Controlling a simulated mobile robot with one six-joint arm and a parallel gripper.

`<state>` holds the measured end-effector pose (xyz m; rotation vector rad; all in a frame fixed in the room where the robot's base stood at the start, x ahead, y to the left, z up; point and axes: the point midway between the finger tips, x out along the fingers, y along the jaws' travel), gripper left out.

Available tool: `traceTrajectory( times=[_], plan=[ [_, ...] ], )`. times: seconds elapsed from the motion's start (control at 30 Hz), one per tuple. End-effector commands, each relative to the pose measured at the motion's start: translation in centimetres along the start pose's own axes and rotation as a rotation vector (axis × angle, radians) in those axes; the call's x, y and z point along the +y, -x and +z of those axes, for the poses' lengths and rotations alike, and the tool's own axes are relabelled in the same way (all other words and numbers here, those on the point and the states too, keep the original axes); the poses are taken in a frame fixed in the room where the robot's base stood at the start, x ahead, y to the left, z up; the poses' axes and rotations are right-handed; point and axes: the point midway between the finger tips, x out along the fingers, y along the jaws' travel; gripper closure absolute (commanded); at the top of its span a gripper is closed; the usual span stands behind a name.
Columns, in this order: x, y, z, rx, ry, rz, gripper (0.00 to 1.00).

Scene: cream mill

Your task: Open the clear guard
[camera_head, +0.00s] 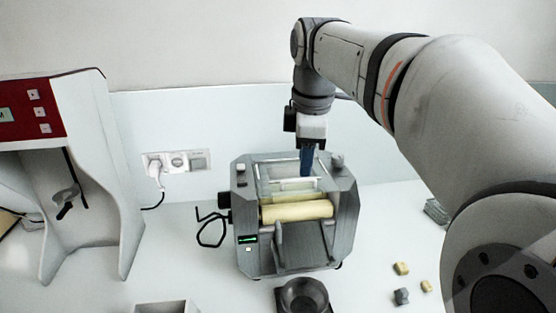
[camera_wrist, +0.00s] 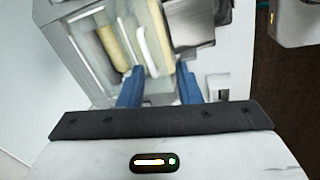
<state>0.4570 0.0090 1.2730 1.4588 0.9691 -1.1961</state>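The grey mill (camera_head: 340,215) stands on the counter with cream rollers (camera_head: 297,211) across its middle. The clear guard (camera_head: 275,172) is a see-through panel over the top of the mill, behind the front roller, and looks closed. It carries a white bar handle (camera_head: 298,185), also visible in the wrist view (camera_wrist: 148,45). My gripper (camera_head: 306,172) points down just above the guard. In the wrist view its two blue fingers (camera_wrist: 160,68) are apart, with the handle's near end between or just beyond the tips. I cannot tell whether they touch it.
A red-and-white machine (camera_head: 110,190) stands at the left. A dark round bowl (camera_head: 303,296) is in front of the mill, and a grey open box (camera_head: 167,307) is at the front left. Small yellow and grey blocks (camera_head: 401,268) lie at the right. A wall socket (camera_head: 178,161) is behind.

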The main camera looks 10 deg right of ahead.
Motion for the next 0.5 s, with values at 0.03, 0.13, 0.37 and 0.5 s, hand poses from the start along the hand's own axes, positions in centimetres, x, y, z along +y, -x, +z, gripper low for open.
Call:
traceTrajectory(
  times=[0.03, 0.13, 0.37, 0.5],
  plan=[
    [0.8, 0.8, -0.1, 0.000, 0.056, 0.001, 0.69],
    [1.6, 1.9, -0.3, 0.000, 0.147, -0.002, 0.69],
    [1.9, 0.8, -0.4, 0.000, 0.203, -0.006, 0.69],
    [1.9, -1.5, -0.4, 0.000, 0.201, -0.007, 0.69]
  ],
)
